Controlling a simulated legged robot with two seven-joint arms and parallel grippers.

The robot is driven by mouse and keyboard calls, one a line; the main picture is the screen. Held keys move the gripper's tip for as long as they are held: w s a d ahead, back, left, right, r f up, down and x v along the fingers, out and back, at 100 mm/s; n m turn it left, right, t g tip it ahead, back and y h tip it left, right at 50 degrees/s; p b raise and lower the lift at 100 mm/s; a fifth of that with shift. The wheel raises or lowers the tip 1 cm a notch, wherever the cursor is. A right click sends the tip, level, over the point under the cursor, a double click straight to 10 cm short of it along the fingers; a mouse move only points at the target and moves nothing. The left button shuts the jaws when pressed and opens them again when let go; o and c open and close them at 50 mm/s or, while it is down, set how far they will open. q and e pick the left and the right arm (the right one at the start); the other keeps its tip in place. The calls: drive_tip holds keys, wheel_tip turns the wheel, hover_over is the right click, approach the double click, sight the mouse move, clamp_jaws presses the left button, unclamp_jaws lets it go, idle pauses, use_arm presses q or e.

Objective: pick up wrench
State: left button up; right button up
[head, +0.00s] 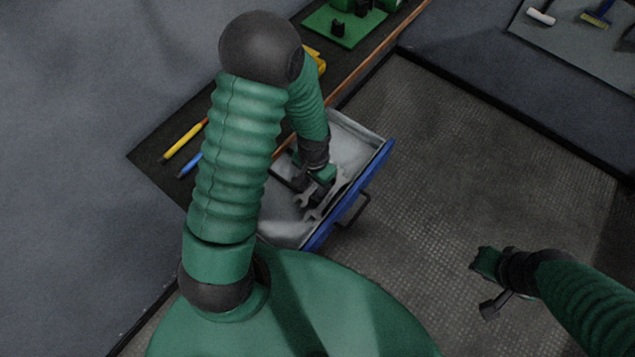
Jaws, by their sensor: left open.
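An open drawer (352,143) with a blue front sticks out from under the workbench. Grey metal wrench shapes (312,213) lie on its pale floor, one with an open-jaw end. They overlap in view, so I cannot tell exactly how many there are. My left gripper (311,184) reaches down into the drawer, open, right over the wrench area. It partly hides the wrenches, and I cannot tell whether it touches them. My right gripper (487,287) is open and empty over the floor at the lower right, away from the drawer.
The dark workbench (150,155) carries a yellow screwdriver (184,141) and a blue one (192,164). A green board (345,22) is at its far end. A black handle (356,211) juts from the drawer front. The tiled floor (450,150) to the right is clear.

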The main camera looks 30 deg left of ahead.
use_arm(q)
drive_tip(key=shift+w+a+f, duration=0.1)
drive_tip(key=shift+a+f, duration=0.05)
drive_tip(key=shift+f, duration=0.05)
drive_tip(key=shift+c, duration=0.3)
clamp_jaws()
